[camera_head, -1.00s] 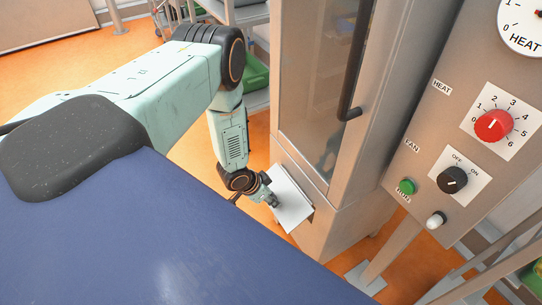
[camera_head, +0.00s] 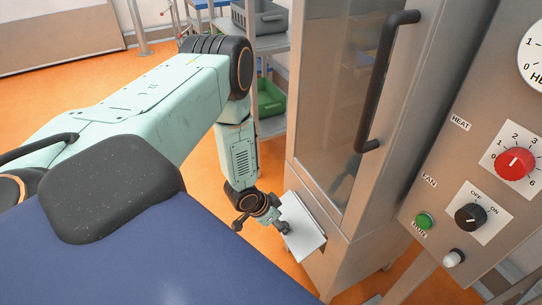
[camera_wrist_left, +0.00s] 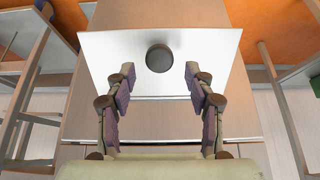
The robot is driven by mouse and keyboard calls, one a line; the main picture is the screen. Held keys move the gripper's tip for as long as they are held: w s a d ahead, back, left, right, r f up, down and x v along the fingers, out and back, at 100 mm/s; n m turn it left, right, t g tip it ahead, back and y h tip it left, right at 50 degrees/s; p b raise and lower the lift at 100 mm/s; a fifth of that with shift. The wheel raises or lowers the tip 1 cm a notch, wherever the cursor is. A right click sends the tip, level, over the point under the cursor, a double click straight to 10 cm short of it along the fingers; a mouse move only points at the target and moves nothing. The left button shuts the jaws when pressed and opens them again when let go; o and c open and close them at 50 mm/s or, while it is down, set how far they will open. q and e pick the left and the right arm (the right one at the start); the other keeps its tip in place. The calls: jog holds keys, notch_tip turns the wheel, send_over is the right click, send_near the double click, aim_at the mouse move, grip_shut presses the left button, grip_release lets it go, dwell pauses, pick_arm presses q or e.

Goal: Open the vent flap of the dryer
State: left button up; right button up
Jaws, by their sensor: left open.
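The dryer is a tall steel cabinet (camera_head: 318,262) at the centre of the head view. My left gripper (camera_head: 262,226) is open just left of the flap, one finger overlapping the plate's edge in the picture. In the left wrist view, the flap (camera_wrist_left: 205,62) lies straight ahead with a dark round knob (camera_wrist_left: 159,58). The open fingers (camera_wrist_left: 160,80) frame the space below the knob, with nothing between them. My right gripper is not in view.
A control panel (camera_head: 440,205) with a red knob, black switch and green button stands at the right. The dryer door has a long black handle (camera_head: 378,85). A shelf rack (camera_head: 268,45) with a green bin (camera_head: 269,97) stands behind my left arm.

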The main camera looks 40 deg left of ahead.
pick_arm(q)
jog(key=v, duration=0.9)
jog(key=shift+w, duration=0.1)
dwell(0.4)
jog(key=s+d+n+g, duration=0.1)
jog(key=s+d+g, duration=0.1)
jog(key=s+d, duration=0.2)
jog(key=s+d+n+g+y, duration=0.1)
jog(key=s+d, duration=0.3)
jog(key=s, duration=0.7)
jog(key=s+d+f+n+g+y, duration=0.1)
jog(key=s+d+n+g, duration=0.1)
jog(key=s, duration=0.5)
jog(key=shift+s+d+n+g, duration=0.3)
jog(key=shift+d+n, duration=0.2)
jog(key=shift+d, duration=0.55)
